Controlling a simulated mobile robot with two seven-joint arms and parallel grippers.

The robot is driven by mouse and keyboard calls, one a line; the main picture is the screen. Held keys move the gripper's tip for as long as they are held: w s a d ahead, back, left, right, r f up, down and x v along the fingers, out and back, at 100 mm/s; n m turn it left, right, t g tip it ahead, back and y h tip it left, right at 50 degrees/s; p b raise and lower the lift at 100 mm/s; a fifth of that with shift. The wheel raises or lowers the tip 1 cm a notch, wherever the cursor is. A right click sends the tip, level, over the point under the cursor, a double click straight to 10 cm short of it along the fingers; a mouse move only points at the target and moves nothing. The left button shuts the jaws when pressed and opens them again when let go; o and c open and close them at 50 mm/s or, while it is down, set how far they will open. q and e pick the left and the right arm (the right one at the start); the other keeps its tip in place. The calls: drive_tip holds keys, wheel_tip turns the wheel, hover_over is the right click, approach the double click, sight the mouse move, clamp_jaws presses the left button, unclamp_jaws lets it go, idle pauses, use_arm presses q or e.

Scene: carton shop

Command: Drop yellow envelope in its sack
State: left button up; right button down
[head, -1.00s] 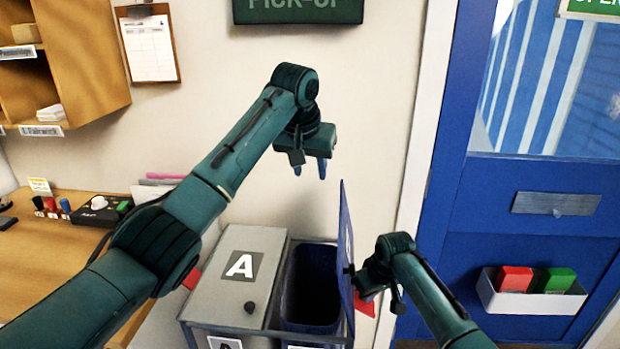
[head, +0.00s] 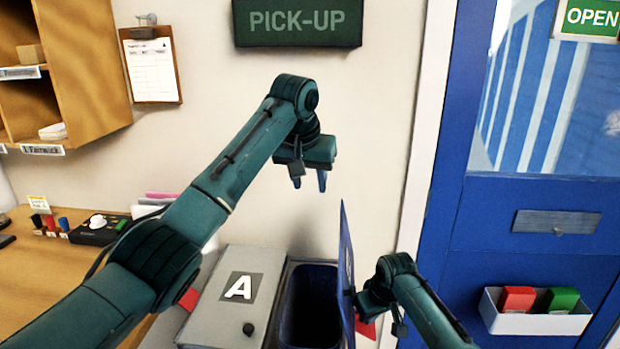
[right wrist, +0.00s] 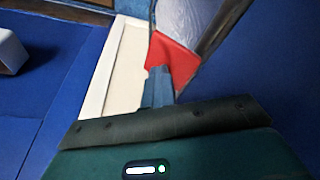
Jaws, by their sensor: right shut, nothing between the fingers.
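No yellow envelope shows in either view. A dark blue open sack or bin (head: 309,310) stands beside a grey lidded bin (head: 236,302) marked A. The blue lid (head: 346,275) of the open one stands upright, seen nearly edge-on. My left gripper (head: 309,182) hangs above and behind the bins, fingers down and apart, with nothing seen between them. My right gripper (head: 360,301) is shut and empty beside the raised lid, on its right. In the right wrist view its fingers (right wrist: 158,85) are close to a red piece (right wrist: 173,58).
A desk (head: 60,285) with stamps is at the left, below wooden shelves (head: 62,75). A blue door (head: 500,240) at the right carries a white tray (head: 540,323) with red and green blocks. A PICK-UP sign (head: 297,22) hangs on the wall.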

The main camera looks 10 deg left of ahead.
use_arm(q)
drive_tip(key=shift+f, duration=0.15)
use_arm(e)
drive_tip(key=shift+s+a+f, duration=0.25)
drive_tip(key=shift+s+f, duration=0.45)
drive_tip(key=shift+f, duration=0.3)
drive_tip(key=shift+w+a+r, duration=0.1)
drive_tip(key=shift+w+r, duration=0.2)
drive_tip(key=shift+r, duration=1.65)
drive_tip(key=shift+w+d+r, duration=0.1)
drive_tip(key=shift+d+r, duration=0.05)
drive_tip(key=shift+r, duration=0.6)
drive_tip(key=shift+w+d+r, duration=0.1)
drive_tip(key=shift+r, duration=0.65)
use_arm(q)
drive_tip(key=shift+w+a+f, duration=0.15)
drive_tip(key=shift+w+f, duration=0.05)
drive_tip(key=shift+w, duration=0.2)
use_arm(e)
wheel_tip(320, 180, up, 5)
drive_tip(key=shift+r, duration=0.1)
